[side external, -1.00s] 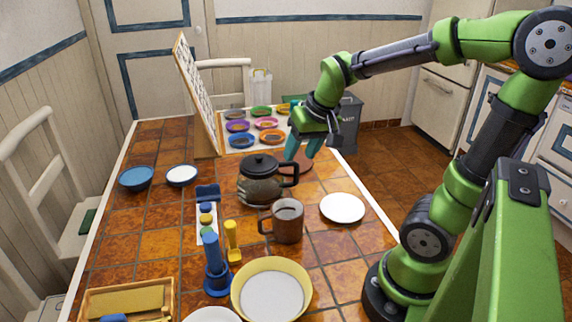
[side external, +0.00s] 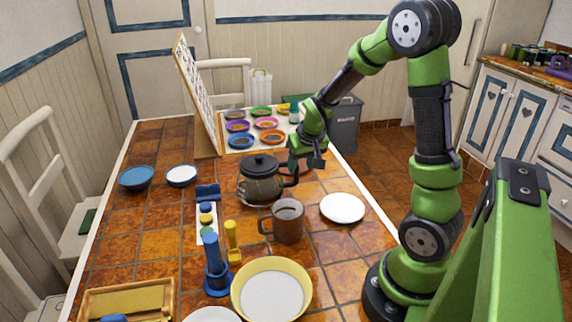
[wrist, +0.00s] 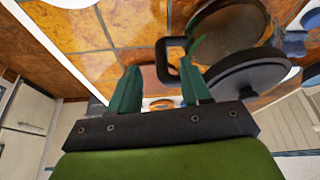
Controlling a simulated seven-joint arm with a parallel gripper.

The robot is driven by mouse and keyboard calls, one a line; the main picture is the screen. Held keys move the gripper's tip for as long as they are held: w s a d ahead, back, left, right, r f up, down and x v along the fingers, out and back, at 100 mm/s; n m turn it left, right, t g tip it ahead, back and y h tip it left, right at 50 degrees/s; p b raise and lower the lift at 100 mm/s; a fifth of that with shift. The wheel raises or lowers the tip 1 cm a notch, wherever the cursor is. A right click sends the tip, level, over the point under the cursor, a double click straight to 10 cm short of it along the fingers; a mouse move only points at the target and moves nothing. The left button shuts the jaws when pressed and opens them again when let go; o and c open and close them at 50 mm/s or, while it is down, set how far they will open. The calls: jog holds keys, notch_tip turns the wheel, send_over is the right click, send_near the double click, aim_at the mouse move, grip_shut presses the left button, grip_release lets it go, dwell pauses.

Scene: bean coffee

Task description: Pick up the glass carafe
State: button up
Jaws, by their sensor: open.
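The glass carafe (side external: 262,187) stands upright on the tiled table, with a black lid (side external: 259,162) and a black handle on its right side. My gripper (side external: 305,163) is at the handle side of the carafe, just right of it and pointing down. In the wrist view the handle (wrist: 161,58) shows between my two open green fingers (wrist: 159,68), nearer the right finger. I cannot tell whether a finger touches it. The carafe body (wrist: 230,28) and lid (wrist: 250,75) are to the right there. My gripper hides part of the handle in the side view.
A brown mug (side external: 288,222) stands in front of the carafe, with a white plate (side external: 342,208) to its right. A blue press tool (side external: 216,264) and yellow bowl (side external: 271,293) are nearer. Colored bowls (side external: 271,137) and an upright board (side external: 196,95) are behind.

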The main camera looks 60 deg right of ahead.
aim_at(298, 173)
jog(key=x, duration=0.5)
jog(key=shift+f, duration=0.25)
jog(key=shift+w, duration=0.1)
grip_shut()
jog(key=shift+r, duration=0.1)
dwell(1.0)
